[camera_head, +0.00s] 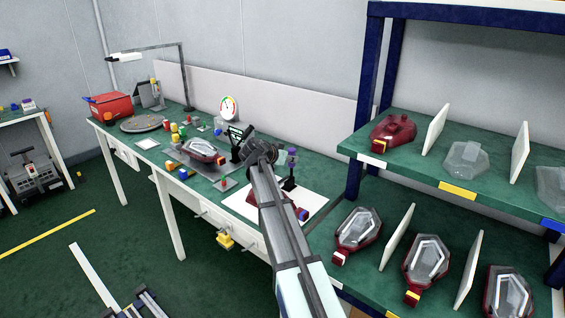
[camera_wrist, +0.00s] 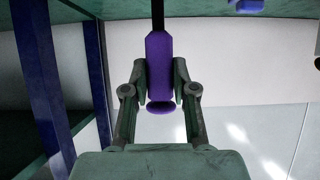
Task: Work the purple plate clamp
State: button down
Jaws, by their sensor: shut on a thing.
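The purple plate clamp shows in the head view as a purple handle (camera_head: 291,154) above a dark stand (camera_head: 288,184) at the right end of the green workbench. In the wrist view the purple handle (camera_wrist: 159,58) stands between the two fingers, with a dark rod running up from it. My gripper (camera_wrist: 160,78) is shut on this handle. In the head view my gripper (camera_head: 279,152) is beside the handle, partly hidden by my wrist. My forearm covers part of the bench near the clamp.
A white sheet (camera_head: 240,204) lies on the bench below the clamp. A lamp in a fixture (camera_head: 202,150), a round gauge (camera_head: 229,107) and a red box (camera_head: 108,106) stand to the left. A blue-post shelf (camera_head: 380,80) with several lamps is close on the right.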

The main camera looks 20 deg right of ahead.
jog(key=c, duration=0.9)
grip_release()
jog(key=shift+s+a, duration=0.1)
jog(key=v, duration=1.1)
jog(key=shift+s+a+r, duration=0.1)
jog(key=shift+a+r, duration=0.1)
jog(key=shift+a, duration=0.15)
